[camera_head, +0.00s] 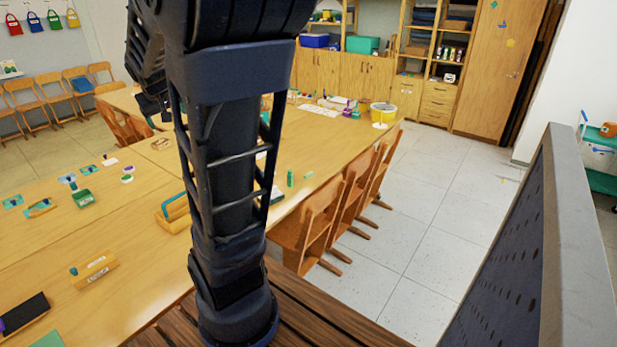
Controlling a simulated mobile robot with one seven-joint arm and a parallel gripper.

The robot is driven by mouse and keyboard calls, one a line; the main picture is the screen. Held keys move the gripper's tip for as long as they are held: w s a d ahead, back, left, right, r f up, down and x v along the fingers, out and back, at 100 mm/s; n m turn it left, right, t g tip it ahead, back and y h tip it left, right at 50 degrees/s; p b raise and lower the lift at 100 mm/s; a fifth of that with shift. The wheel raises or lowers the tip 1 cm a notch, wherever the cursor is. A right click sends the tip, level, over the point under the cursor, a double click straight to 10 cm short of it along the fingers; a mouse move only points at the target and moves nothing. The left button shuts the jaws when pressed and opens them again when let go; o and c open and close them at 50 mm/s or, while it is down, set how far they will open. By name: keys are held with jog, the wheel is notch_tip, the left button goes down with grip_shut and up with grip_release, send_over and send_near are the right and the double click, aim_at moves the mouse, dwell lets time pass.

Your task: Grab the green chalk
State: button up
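A small upright green cylinder (290,177) stands on the long wooden table (325,150), right of my arm's column and near the table's right edge. A smaller green piece (309,174) lies just to its right. I cannot tell at this size which of them is the green chalk. My dark arm fills the upper middle and hides part of the table. What looks like my gripper (153,108) hangs left of the column, above the table and apart from both green pieces. Its fingers cannot be made out.
Wooden chairs (318,222) line the table's right side. A yellow bucket (382,113) stands at the far end. A wooden box (95,270), a green box (83,198) and other supplies lie on the left. A dark panel (510,250) rises at right. The tiled floor between is clear.

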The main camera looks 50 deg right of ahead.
jog(key=w+d+f+h, duration=0.1)
jog(key=w+d, duration=0.3)
jog(key=d, duration=0.3)
jog(key=w+d+t+h, duration=0.1)
jog(key=w+d, duration=0.2)
jog(key=d, duration=0.5)
jog(key=w+d+f+h, duration=0.1)
jog(key=w+d, duration=0.3)
jog(key=d, duration=0.3)
jog(key=w+d+f+t, duration=0.15)
jog(key=d+f, duration=0.25)
jog(key=d, duration=0.7)
jog(key=n+t+y, duration=0.1)
jog(key=t+y, duration=0.2)
jog(key=y, duration=0.1)
send_over(310, 175)
jog(key=s+a, duration=0.1)
jog(key=s, duration=0.1)
notch_tip(310, 175, down, 30)
jog(key=shift+t+y, duration=0.55)
jog(key=shift+y, duration=0.35)
jog(key=s+f, duration=0.4)
jog(key=s, duration=0.1)
jog(key=s+f, duration=0.5)
jog(key=shift+x, duration=5.45)
jog(key=shift+s+f, duration=0.1)
jog(key=shift+f, duration=0.05)
jog(key=c, duration=1.1)
jog(key=shift+o, duration=0.2)
jog(key=shift+d, duration=0.1)
